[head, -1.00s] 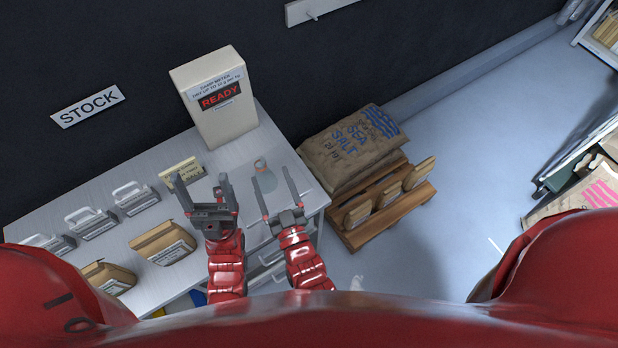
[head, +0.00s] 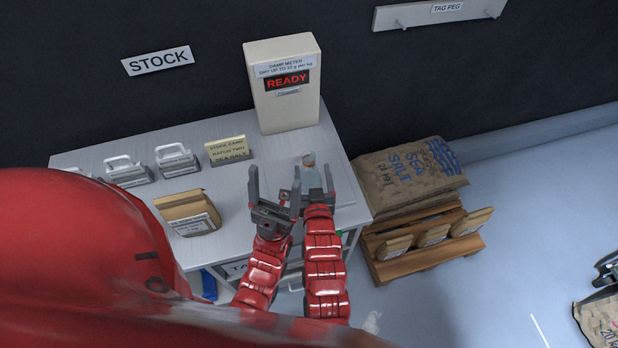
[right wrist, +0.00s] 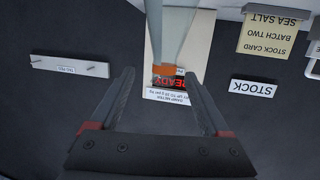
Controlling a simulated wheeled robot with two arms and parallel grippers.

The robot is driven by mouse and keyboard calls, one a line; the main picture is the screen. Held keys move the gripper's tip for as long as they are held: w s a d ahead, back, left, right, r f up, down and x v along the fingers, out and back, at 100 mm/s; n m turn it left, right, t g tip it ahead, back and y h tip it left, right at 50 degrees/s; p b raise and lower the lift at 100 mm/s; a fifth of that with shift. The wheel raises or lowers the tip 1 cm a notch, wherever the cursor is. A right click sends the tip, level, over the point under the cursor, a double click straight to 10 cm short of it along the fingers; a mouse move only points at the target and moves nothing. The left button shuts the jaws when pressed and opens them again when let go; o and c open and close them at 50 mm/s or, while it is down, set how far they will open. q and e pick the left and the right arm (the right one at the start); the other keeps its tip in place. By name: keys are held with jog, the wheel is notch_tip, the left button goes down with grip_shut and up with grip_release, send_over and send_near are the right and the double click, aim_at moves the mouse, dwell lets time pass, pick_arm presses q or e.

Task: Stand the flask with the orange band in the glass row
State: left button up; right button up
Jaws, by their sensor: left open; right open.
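The clear flask (head: 309,164) with an orange band near its top stands on the grey table in front of the damp meter. In the right wrist view, which is upside down, its band (right wrist: 165,70) shows between and beyond the fingertips. My right gripper (head: 314,178) is open close to the flask, and its fingers partly hide the flask in the head view. Whether they touch it I cannot tell. My left gripper (head: 274,185) is open and empty just left of it. I cannot make out a glass row.
The damp meter (head: 284,110) reading READY stands behind the flask. A stock card (head: 228,151), several metal-handled blocks (head: 177,160) and a brown packet (head: 188,213) are on the table to the left. A salt sack (head: 410,172) and wooden rack (head: 425,250) stand right of the table.

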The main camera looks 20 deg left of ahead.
aim_at(309, 170)
jog(key=w+a+f+b, duration=0.1)
jog(key=b, duration=0.1)
jog(key=w+f+b, duration=0.1)
jog(key=b, duration=0.1)
jog(key=shift+w+a+f, duration=0.2)
jog(key=shift+a+f, duration=0.15)
jog(key=shift+f, duration=0.05)
jog(key=shift+w+a+r+b, duration=0.15)
jog(key=shift+w+a+b, duration=0.15)
jog(key=shift+w, duration=0.35)
jog(key=shift+w+a, duration=0.1)
jog(key=shift+w, duration=0.2)
jog(key=shift+r, duration=0.1)
jog(key=shift+s, duration=0.1)
jog(key=shift+c, duration=0.9)
grip_shut()
